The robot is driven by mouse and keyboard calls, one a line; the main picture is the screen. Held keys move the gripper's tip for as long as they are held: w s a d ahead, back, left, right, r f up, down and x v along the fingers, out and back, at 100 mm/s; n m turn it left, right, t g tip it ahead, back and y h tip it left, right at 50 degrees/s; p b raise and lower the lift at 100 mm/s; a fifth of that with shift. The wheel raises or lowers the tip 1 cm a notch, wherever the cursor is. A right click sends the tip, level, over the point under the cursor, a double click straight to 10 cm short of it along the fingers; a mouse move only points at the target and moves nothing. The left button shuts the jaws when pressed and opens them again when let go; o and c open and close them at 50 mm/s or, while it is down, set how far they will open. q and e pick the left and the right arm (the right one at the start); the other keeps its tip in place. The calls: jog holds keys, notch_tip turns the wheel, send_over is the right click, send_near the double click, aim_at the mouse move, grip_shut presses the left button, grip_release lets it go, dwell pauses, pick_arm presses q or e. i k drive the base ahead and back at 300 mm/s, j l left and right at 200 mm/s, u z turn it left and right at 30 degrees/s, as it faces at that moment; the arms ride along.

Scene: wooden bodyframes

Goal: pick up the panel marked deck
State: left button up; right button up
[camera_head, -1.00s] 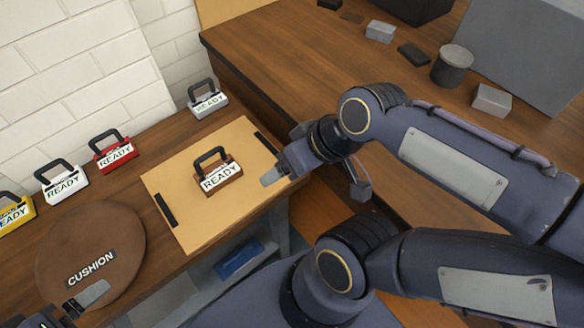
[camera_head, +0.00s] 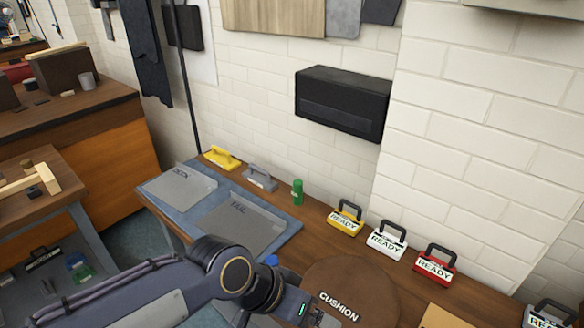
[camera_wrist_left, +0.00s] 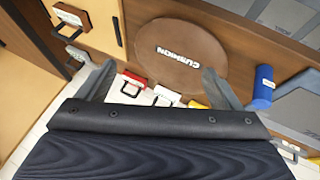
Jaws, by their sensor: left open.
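A grey panel (camera_head: 180,188) lies at the left end of a blue mat on the bench in the head view; its small label is too small to read surely. A second grey panel (camera_head: 240,228), marked TAIL, lies right of it. My left gripper (camera_head: 308,312) is at the bottom of the head view, beside the brown round cushion (camera_head: 350,285) and apart from both panels. In the left wrist view its fingers (camera_wrist_left: 158,85) are spread and empty, with the cushion (camera_wrist_left: 180,50) beyond them. My right gripper is out of view.
Yellow (camera_head: 345,217), white (camera_head: 387,240) and red (camera_head: 434,262) READY blocks stand along the wall. A green cylinder (camera_head: 298,192), a yellow handled tool (camera_head: 222,158) and a grey one (camera_head: 260,177) stand behind the mat (camera_head: 155,188). A blue cylinder (camera_wrist_left: 263,88) lies near the cushion.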

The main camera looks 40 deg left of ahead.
aim_at(181, 187)
jog(key=u, duration=0.4)
jog(key=k+u, duration=0.15)
jog(key=u, duration=0.3)
jog(key=j+u, duration=0.1)
jog(key=u, duration=0.3)
jog(key=k+j+u, duration=0.1)
jog(key=u, duration=0.7)
jog(key=i+j, duration=0.25)
jog(key=i, duration=0.15)
jog(key=i+j+u, duration=0.15)
jog(key=i, duration=0.25)
jog(key=i+j, duration=0.25)
jog(key=i, duration=0.15)
jog(key=i+j+u, duration=0.1)
jog(key=i, duration=0.3)
jog(key=j, duration=0.1)
